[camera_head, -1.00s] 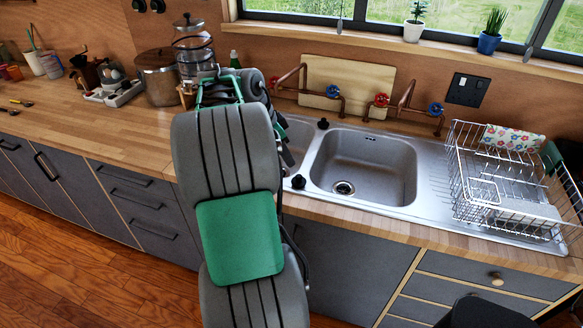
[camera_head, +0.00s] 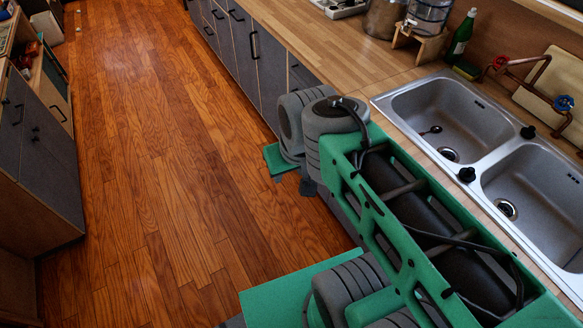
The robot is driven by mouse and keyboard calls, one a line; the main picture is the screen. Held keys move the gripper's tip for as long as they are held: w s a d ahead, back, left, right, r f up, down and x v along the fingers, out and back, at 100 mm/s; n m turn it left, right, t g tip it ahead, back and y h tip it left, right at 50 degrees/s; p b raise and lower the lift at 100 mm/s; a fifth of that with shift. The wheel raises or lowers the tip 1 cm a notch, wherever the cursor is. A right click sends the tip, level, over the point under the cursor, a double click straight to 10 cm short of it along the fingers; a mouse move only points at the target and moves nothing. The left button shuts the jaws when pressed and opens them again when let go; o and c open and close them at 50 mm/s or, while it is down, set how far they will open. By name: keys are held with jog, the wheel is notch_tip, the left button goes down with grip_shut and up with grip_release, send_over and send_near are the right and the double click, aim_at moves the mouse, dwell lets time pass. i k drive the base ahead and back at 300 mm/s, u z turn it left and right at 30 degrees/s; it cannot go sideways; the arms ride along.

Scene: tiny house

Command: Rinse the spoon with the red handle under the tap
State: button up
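A small spoon (camera_head: 432,131) with a bit of red on it lies in the left sink basin (camera_head: 467,104), left of the drain. It is too small to make out in detail. A copper tap pipe (camera_head: 532,81) with a red knob (camera_head: 501,62) and a blue knob (camera_head: 563,103) stands behind the sink. My green and grey arm fills the lower middle and right of the view, in front of the sink. My gripper is not visible, so I cannot see what it holds.
The right basin (camera_head: 545,181) is partly cut off by the frame. A green bottle (camera_head: 461,36) and a glass dispenser (camera_head: 427,14) stand left of the sink. The wooden counter (camera_head: 316,43) is mostly bare. The floor (camera_head: 150,170) is open, with a cabinet (camera_head: 35,160) on the left.

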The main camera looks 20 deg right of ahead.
aim_at(562, 97)
jog(key=z, duration=1.65)
